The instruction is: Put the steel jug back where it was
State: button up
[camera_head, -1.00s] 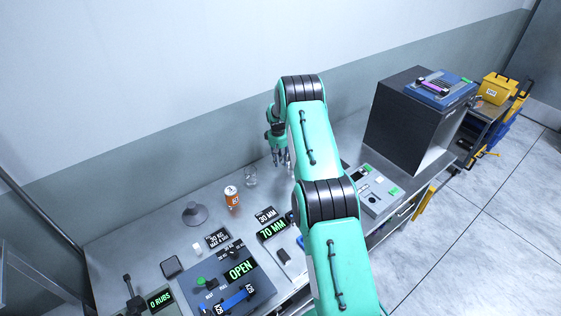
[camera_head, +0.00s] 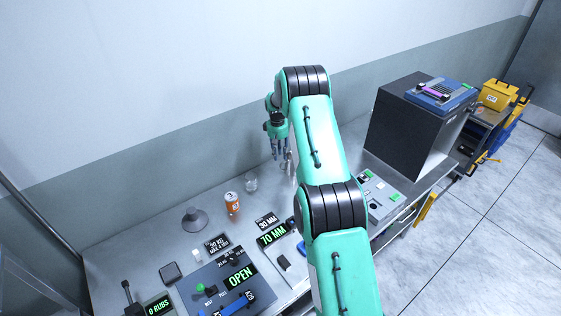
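My gripper (camera_head: 280,154) hangs with its fingers pointing down over the back of the steel bench (camera_head: 140,240), near the wall. The drinking glass (camera_head: 251,184) stands to its left. I cannot make out the steel jug for certain. A small pale shape shows beside the fingers, partly hidden by my arm, and I cannot tell what it is. The fingers are too small to show whether they are open or shut on something.
Panels with displays, one reading OPEN (camera_head: 240,278), line the front. A dark box (camera_head: 407,128) stands at right. My arm hides the bench's middle.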

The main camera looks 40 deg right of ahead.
jog(key=shift+a+r, duration=0.1)
jog(key=shift+r, duration=1.65)
jog(key=s+a+r+t, duration=0.1)
jog(key=s+a+r, duration=0.1)
jog(key=a+r, duration=0.5)
jog(key=s+a+r, duration=0.1)
jog(key=a+r, duration=0.3)
jog(key=r, duration=0.7)
jog(key=s+a+r+t, duration=0.1)
jog(key=s+a+r, duration=0.5)
jog(key=r, duration=0.2)
jog(key=s+a+r+t, duration=0.1)
jog(key=s+a+r, duration=0.4)
jog(key=a+r, duration=0.25)
jog(key=s+a+r+t, duration=0.1)
jog(key=s+a+r, duration=0.35)
jog(key=s, duration=0.45)
jog(key=s+a+r, duration=0.4)
jog(key=s+a, duration=0.2)
jog(key=s, duration=0.2)
jog(key=s+a+f+t, duration=0.1)
jog(key=s+a, duration=0.2)
jog(key=s, duration=0.7)
jog(key=s+a+f, duration=0.2)
jog(key=s+a, duration=0.2)
jog(key=s, duration=0.6)
jog(key=shift+s+t+y, duration=0.15)
jog(key=shift+t+y, duration=0.25)
